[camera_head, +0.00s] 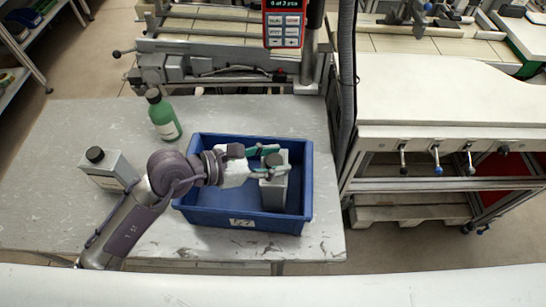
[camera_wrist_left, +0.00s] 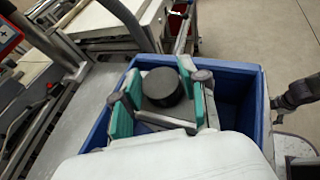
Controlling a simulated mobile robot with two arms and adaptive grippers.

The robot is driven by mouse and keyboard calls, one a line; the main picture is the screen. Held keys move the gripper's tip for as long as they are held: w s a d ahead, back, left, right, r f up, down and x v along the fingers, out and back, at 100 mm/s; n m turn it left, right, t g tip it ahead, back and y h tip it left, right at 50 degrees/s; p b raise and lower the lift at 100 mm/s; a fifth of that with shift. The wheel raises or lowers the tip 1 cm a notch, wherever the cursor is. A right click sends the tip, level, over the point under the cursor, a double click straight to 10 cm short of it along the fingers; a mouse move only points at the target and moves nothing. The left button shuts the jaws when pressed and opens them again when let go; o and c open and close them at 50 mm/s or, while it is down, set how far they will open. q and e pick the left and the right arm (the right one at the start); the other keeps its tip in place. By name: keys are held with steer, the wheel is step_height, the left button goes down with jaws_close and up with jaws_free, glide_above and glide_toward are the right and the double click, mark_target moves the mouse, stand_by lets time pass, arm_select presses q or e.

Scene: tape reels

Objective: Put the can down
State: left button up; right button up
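A grey can with a black cap (camera_head: 273,190) is inside the blue crate (camera_head: 245,222), toward its right side, and looks upright. My left gripper (camera_head: 266,161) reaches over the crate from the left, its green-padded fingers on either side of the can near its top. In the left wrist view, the black cap (camera_wrist_left: 163,87) sits between the fingers (camera_wrist_left: 158,100), which are closed on the can's body. Whether the can's bottom touches the crate floor is hidden.
A green bottle (camera_head: 163,117) stands behind the crate's left corner. Another grey can with a black cap (camera_head: 109,168) stands left of my arm. The grey table (camera_head: 60,150) is clear at the far left. A machine with a keypad (camera_head: 284,25) stands behind.

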arm_select(q)
steer(key=shift+o, duration=1)
steer(key=shift+r, duration=0.15)
steer(key=shift+a, duration=0.2)
steer(key=b+v, duration=0.3)
steer(key=v, duration=0.8)
steer(key=shift+s+a+r, duration=0.2)
steer(key=shift+s, duration=0.05)
